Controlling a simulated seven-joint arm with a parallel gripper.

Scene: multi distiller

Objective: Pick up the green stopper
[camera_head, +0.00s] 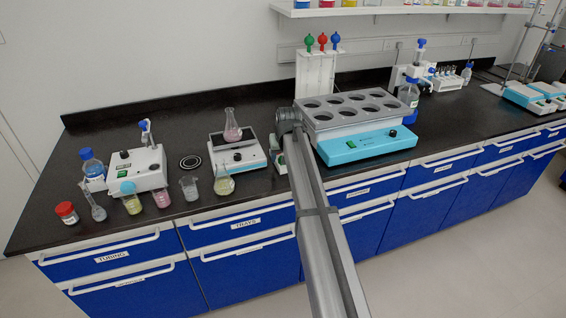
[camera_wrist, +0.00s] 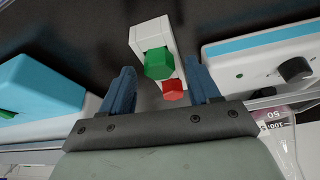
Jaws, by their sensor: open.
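The green stopper (camera_wrist: 158,63) has a hexagonal top in the wrist view. It sits on a small white block (camera_wrist: 150,30) beside a red stopper (camera_wrist: 174,86). My gripper (camera_wrist: 160,68) is open, with one blue-grey finger on each side of the green stopper and no clear contact visible. In the head view my gripper (camera_head: 283,141) is low over the bench, between the stirrer plate and the large teal bath. I cannot make out the green stopper there; my arm hides part of that spot.
The teal bath with round holes (camera_head: 368,145) stands close on the right. The stirrer plate (camera_head: 238,157) with a pink flask (camera_head: 232,132) stands close on the left. A yellowish flask (camera_head: 224,183) is near the front edge. A clear marked vessel (camera_wrist: 283,130) shows at lower right.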

